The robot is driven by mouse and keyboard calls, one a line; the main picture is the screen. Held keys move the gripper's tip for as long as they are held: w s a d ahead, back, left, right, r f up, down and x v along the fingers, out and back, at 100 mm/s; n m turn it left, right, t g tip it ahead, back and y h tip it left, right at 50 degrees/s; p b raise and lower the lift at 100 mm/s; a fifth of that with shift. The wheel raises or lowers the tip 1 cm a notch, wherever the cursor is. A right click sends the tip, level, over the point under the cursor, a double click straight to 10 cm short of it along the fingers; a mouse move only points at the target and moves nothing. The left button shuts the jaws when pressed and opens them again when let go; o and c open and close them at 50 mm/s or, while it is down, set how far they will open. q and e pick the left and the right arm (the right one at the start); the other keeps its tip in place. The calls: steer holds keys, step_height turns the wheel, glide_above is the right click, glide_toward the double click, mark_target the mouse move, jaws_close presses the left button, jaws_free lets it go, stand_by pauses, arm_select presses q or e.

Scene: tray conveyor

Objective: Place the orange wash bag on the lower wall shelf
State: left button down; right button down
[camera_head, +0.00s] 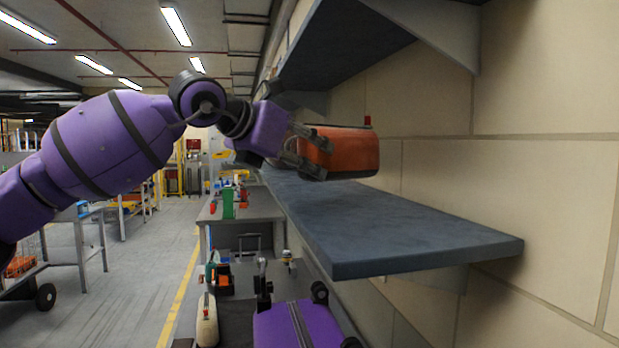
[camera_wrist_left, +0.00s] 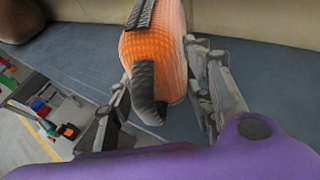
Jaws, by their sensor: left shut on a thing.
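The orange wash bag (camera_head: 345,152) is above the lower wall shelf (camera_head: 400,224), close over its surface, in the head view. I cannot tell whether its underside touches the shelf. My left gripper (camera_head: 312,155) comes from the left and is shut on the near end of the bag. In the left wrist view the orange wash bag (camera_wrist_left: 158,62) sits between the two fingers (camera_wrist_left: 160,100), with a dark strap hanging at its near end and a dark zip on top. The lower wall shelf (camera_wrist_left: 90,55) lies below it. My right gripper is not in view.
An upper shelf (camera_head: 340,38) hangs above the lower one on the tiled wall (camera_head: 545,130). The lower shelf's front part is bare. A dark rounded thing (camera_wrist_left: 20,18) is on the shelf in the wrist view. A workbench (camera_head: 245,205) with several items stands below left.

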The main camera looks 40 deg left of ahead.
mark_target(309, 177)
arm_select(q)
steer(key=shift+d+f, duration=0.15)
steer(key=shift+d, duration=0.05)
steer(key=f, duration=0.1)
steer(key=d+f+p, duration=0.1)
steer(key=shift+f, duration=0.4)
steer(key=shift+a+f, duration=0.15)
steer(key=shift+f, duration=0.3)
steer(key=c, duration=0.9)
jaws_free()
steer(key=shift+f, duration=0.1)
steer(key=shift+o, duration=0.3)
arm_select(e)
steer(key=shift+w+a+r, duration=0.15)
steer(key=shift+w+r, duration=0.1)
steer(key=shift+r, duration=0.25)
